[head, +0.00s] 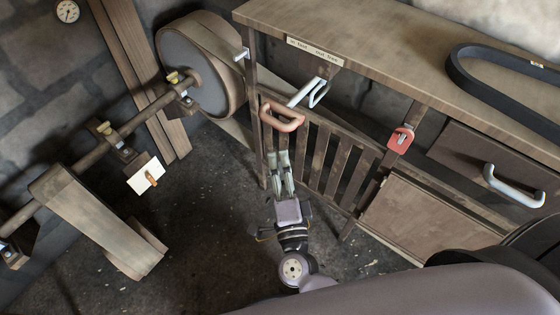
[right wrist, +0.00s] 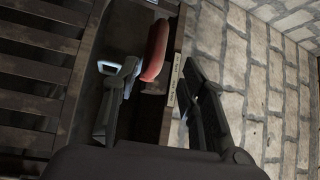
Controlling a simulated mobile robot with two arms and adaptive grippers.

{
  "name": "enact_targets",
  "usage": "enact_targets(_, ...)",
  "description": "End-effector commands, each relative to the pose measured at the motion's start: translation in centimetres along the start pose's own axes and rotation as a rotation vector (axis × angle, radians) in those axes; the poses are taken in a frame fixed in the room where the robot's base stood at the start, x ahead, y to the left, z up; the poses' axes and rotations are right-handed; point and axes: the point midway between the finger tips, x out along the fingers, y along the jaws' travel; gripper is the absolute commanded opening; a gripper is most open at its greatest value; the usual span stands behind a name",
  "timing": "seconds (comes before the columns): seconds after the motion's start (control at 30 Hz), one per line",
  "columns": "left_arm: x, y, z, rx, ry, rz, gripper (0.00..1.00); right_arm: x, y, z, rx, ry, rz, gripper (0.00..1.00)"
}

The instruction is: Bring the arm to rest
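My right gripper (head: 279,158) is in the middle of the head view, just below a copper-coloured loop handle (head: 283,118) in front of the slatted gate. In the right wrist view my right gripper (right wrist: 160,78) has its two dark fingers spread apart with nothing held between them. A reddish handle (right wrist: 157,50) shows just beyond the fingertips; I cannot tell whether a finger touches it. A pale metal handle (head: 308,93) sits on the bench front near the copper one. My left gripper is not in view.
The bench (head: 390,38) carries a black belt (head: 452,72). A red-plated latch (head: 400,139) and a drawer handle (head: 514,187) are on the right. A shaft with a large wheel (head: 190,75) stands left.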

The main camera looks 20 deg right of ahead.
Motion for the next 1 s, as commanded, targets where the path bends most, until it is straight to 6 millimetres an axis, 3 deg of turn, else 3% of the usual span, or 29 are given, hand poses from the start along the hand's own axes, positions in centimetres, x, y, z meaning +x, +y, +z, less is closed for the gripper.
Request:
enact_targets(0.33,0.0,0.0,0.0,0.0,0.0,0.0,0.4,0.0,0.1,0.1,-0.004,-0.002,0.002,0.39)
enact_targets(0.47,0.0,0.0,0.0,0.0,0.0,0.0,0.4,-0.3,2.6,1.1,-0.089,-0.058,0.031,0.39)
enact_targets(0.57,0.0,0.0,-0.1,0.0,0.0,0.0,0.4,-1.4,7.6,2.9,-0.246,-0.168,0.09,0.39)
enact_targets(0.67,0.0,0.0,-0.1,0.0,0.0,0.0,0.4,-3.6,14.4,4.4,-0.444,-0.321,0.175,0.39)
enact_targets(0.83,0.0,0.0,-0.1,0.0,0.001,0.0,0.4,-9.7,26.0,4.6,-0.744,-0.594,0.343,0.39)
enact_targets(1.0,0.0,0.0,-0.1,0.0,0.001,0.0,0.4,-17.9,35.9,2.0,-0.984,-0.875,0.524,0.39)
